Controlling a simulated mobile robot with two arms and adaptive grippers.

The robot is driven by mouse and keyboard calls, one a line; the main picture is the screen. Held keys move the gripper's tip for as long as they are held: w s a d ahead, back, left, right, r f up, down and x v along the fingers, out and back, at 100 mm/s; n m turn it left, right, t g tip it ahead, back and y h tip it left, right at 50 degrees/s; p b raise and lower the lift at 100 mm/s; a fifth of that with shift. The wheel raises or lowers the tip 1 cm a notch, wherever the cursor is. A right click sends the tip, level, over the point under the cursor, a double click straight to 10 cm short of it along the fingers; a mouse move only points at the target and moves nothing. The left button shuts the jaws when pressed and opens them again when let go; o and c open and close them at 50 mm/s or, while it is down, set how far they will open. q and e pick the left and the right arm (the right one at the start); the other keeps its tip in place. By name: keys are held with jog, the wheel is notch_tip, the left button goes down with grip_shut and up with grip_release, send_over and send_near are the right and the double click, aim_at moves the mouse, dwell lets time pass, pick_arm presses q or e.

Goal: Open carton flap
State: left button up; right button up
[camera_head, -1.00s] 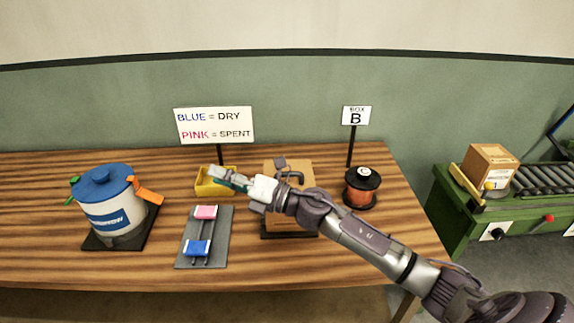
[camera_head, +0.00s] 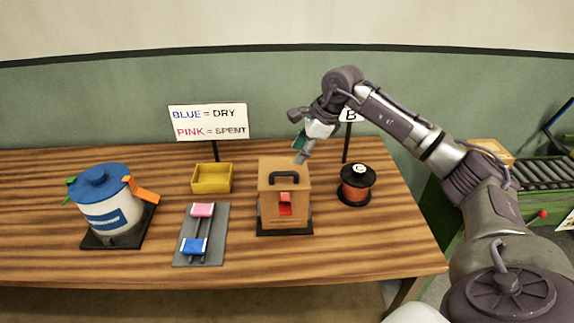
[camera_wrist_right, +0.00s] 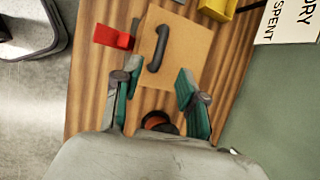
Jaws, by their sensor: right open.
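The brown carton (camera_head: 270,215) stands upright on a black base in the middle of the table. Its top flap, with a dark arched handle (camera_head: 285,177), lies flat and closed. A red tab (camera_head: 285,203) is on its front. My right gripper (camera_head: 303,155) is above and just behind the carton's right side, apart from it and pointing down. In the right wrist view the gripper (camera_wrist_right: 156,92) is open and empty, with the handle (camera_wrist_right: 159,48) and red tab (camera_wrist_right: 113,37) beyond its fingertips. My left gripper is not in view.
A copper spool (camera_head: 356,188) stands close right of the carton. A yellow bin (camera_head: 212,179), a grey slider board (camera_head: 214,225) and a blue-lidded tub (camera_head: 108,212) are to the left. The box B sign (camera_head: 349,117) is partly hidden behind my arm.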

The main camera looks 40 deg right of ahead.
aim_at(285, 172)
jog(key=p+x, duration=0.2)
jog(key=x, duration=0.5)
jog(key=shift+f, duration=0.15)
jog(key=shift+w+a+f, duration=0.1)
jog(key=shift+w+f, duration=0.1)
jog(key=shift+f, duration=0.3)
grip_shut()
